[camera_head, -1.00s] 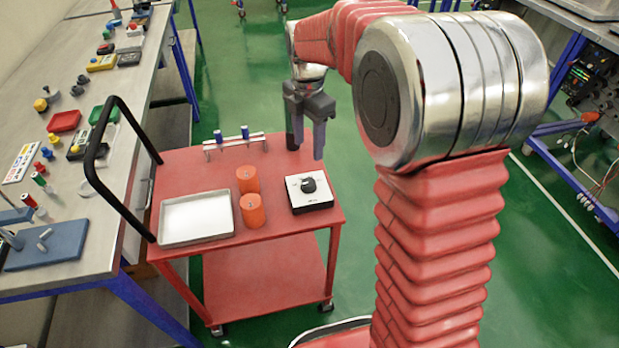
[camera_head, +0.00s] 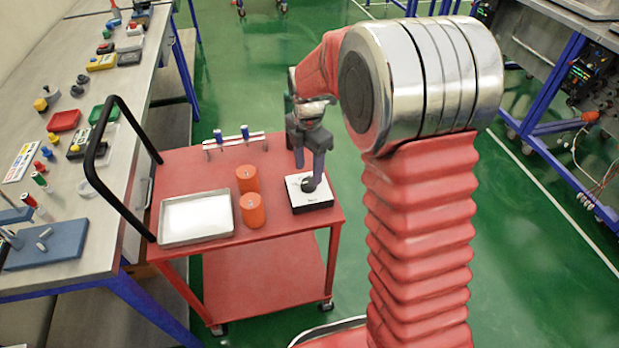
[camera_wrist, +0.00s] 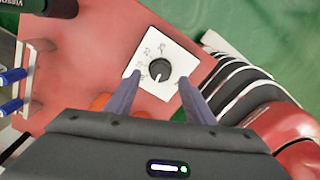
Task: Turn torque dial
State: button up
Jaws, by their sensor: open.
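The torque dial is a black round knob (camera_wrist: 160,69) with a pale pointer line, set on a white square plate (camera_wrist: 148,55) with printed numbers. Its box (camera_head: 312,205) stands on the right part of the red cart top. My gripper (camera_head: 310,180) is above the dial, pointing down, and partly hides the knob in the head view. In the wrist view the two fingers of my gripper (camera_wrist: 158,88) are apart, one on each side of the knob's near part. I cannot tell whether they touch it; nothing is held.
On the red cart (camera_head: 273,175), two orange cylinders (camera_head: 252,210) stand left of the dial box, with a metal tray (camera_head: 196,217) beyond them. A small rack with blue-topped pins (camera_head: 235,141) is at the back. A cluttered workbench (camera_head: 60,110) is on the left.

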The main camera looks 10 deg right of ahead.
aim_at(309, 181)
jog(key=shift+f, duration=2.2)
jog(key=shift+c, duration=0.7)
jog(key=c, duration=0.9)
jog(key=shift+d, duration=0.1)
